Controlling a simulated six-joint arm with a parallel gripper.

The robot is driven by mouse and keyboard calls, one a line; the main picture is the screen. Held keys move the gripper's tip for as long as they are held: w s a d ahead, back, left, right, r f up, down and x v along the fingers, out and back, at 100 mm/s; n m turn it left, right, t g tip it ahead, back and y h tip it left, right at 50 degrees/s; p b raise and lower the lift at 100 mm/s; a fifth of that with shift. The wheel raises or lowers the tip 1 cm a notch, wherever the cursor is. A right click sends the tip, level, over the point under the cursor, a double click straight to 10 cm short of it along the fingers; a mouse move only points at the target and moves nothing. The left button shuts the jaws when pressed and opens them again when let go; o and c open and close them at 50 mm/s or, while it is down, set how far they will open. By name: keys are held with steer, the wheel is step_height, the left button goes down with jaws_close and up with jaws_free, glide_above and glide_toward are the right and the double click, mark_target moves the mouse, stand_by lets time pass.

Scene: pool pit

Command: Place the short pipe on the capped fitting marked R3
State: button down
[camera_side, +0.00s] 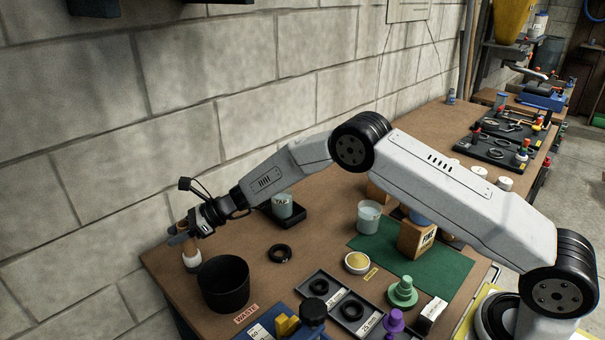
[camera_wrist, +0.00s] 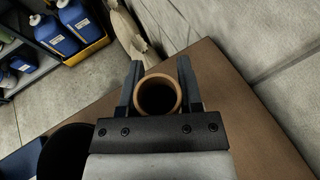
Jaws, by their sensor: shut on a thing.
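In the wrist view, my gripper (camera_wrist: 158,88) is shut on a tan, open-ended short pipe (camera_wrist: 158,77); I look into its dark bore between the two fingers. In the side view, my gripper (camera_side: 184,235) is at the far left of the bench, close to the block wall. A pale, rounded thing (camera_side: 191,259) shows just below the fingers; I cannot tell whether it touches the pipe. No R3 mark is readable. A green stepped fitting (camera_side: 403,293) and a purple fitting (camera_side: 393,322) stand at the front right, far from my gripper.
A black waste bin (camera_side: 223,284) stands right beside my gripper. The wall is close behind.

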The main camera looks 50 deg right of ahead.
steer(key=shift+f, duration=0.1)
steer(key=shift+c, duration=1.3)
jaws_free()
steer(key=shift+d+r, duration=0.1)
steer(key=shift+r, duration=0.1)
steer(key=v, duration=1.1)
steer(key=shift+s+d, duration=0.3)
